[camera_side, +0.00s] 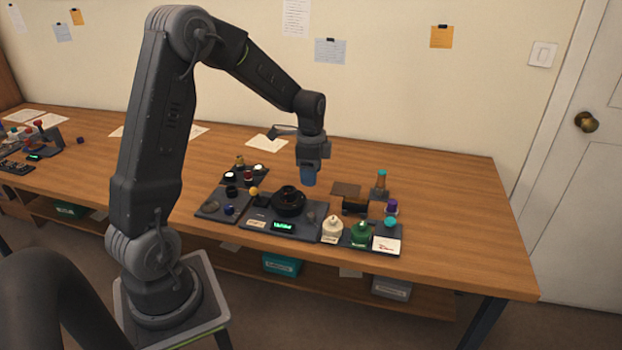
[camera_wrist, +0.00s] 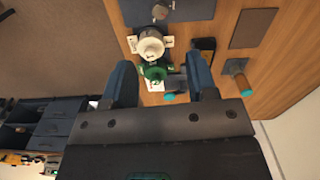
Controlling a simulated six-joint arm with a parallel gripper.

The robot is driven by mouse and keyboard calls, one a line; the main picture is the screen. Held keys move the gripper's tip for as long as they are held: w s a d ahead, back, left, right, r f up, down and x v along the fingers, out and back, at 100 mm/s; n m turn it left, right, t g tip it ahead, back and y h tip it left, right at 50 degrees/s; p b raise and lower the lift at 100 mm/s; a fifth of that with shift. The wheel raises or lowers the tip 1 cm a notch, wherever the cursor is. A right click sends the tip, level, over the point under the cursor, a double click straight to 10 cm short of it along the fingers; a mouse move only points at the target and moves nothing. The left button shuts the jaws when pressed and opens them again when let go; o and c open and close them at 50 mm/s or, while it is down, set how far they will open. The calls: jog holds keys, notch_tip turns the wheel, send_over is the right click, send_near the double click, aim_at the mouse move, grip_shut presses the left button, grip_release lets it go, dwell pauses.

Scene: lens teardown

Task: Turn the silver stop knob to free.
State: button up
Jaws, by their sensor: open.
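A small grey, silver-looking knob (camera_side: 311,216) sits at the right end of the dark base unit (camera_side: 258,226), beside the black round lens body (camera_side: 289,201). I take it for the stop knob; its pointer and marks are too small to read. A similar knob shows at the top edge of the wrist view (camera_wrist: 160,12). My gripper (camera_side: 309,178) hangs above and behind the unit, apart from everything. In the wrist view, its two blue fingers (camera_wrist: 157,62) are spread with nothing held. The silver knob lies beyond the fingertips there.
A cream knob (camera_side: 332,229) and a green knob (camera_side: 361,234) stand right of the unit, close to the silver knob. A teal-topped post (camera_side: 381,184) and purple-capped piece (camera_side: 391,207) stand further right. A tray of small parts (camera_side: 222,205) lies left. The table's right side is clear.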

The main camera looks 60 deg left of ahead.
aim_at(311, 215)
notch_tip(311, 215, down, 14)
jog(key=m, duration=0.5)
jog(key=shift+r+m, duration=0.15)
jog(key=shift+m, duration=0.25)
jog(key=shift+c, duration=0.4)
jog(key=c, duration=0.9)
jog(key=shift+o, duration=0.2)
jog(key=shift+n, duration=3)
